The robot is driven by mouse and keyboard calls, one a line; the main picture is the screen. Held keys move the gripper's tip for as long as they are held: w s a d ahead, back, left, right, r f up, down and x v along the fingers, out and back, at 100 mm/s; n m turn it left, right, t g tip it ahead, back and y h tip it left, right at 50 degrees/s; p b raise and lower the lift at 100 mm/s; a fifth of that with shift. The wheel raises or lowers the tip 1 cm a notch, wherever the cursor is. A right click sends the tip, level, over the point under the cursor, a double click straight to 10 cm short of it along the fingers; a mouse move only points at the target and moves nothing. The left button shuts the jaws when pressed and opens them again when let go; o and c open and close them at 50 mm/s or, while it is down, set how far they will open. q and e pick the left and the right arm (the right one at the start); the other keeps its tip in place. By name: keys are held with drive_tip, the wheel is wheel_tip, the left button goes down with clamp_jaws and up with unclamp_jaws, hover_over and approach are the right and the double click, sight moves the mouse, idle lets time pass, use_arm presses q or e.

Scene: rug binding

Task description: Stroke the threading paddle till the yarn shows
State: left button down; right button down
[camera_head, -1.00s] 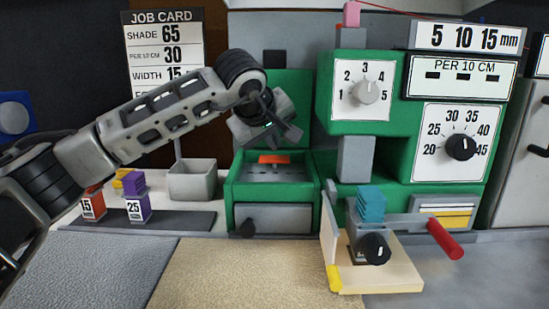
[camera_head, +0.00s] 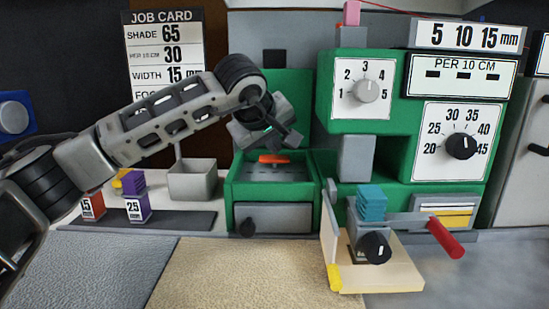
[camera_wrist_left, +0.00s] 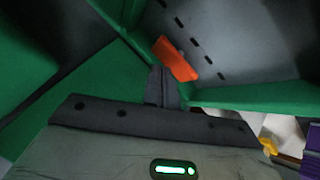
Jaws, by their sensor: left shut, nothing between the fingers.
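The threading paddle, an orange bar (camera_head: 273,159), lies in the open recess of the green machine housing (camera_head: 232,197). In the left wrist view the paddle (camera_wrist_left: 175,58) is just past my fingertips, against a grey slotted plate (camera_wrist_left: 235,50). My left gripper (camera_head: 276,146) is shut and empty, tilted down just above the paddle. Its fingers show closed together in the left wrist view (camera_wrist_left: 160,80); whether they touch the paddle I cannot tell. No yarn shows at the paddle. My right gripper is not in view.
A grey bin (camera_head: 192,186) and yarn blocks marked 15 and 25 stand left of the housing. To the right are a dial panel (camera_head: 462,148), a teal block (camera_head: 370,203) and a red-handled lever (camera_head: 445,238). A tan mat (camera_head: 240,270) lies in front.

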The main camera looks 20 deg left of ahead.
sight(273, 159)
use_arm(q)
drive_tip(key=shift+f, duration=0.2)
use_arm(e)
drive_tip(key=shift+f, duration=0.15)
use_arm(q)
drive_tip(key=shift+f+b, duration=0.55)
drive_tip(key=shift+f, duration=0.1)
idle(0.4)
drive_tip(key=shift+r, duration=0.1)
drive_tip(key=shift+r+p, duration=0.95)
drive_tip(key=shift+r, duration=0.15)
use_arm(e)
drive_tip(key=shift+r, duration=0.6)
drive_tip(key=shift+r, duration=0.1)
